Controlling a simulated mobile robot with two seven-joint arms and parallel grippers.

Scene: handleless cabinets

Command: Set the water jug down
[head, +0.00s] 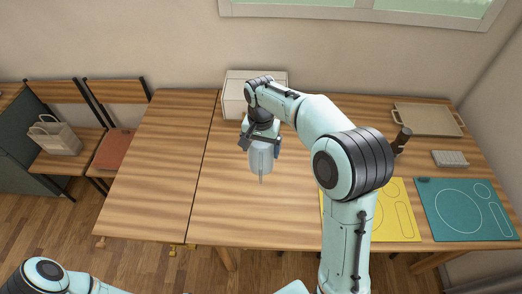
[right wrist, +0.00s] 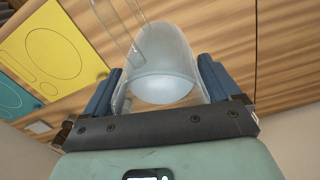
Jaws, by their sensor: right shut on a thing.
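The water jug (head: 261,158) is clear and pale, and looks upright in the head view. My right gripper (head: 261,143) is shut on it, with a finger on each side of its body. The right wrist view shows the jug (right wrist: 165,60) between the two blue fingers of the right gripper (right wrist: 162,88). The wooden table (head: 230,210) lies below it; whether the jug touches the table cannot be told. My left gripper is not in view; only part of the left arm shows at the lower left.
A white box (head: 236,98) stands behind the jug. At the right are a yellow mat (head: 398,215), a teal mat (head: 450,212), a beige tray (head: 428,120), a dark bottle (head: 402,138) and a grey block (head: 450,158). The table left of the jug is clear.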

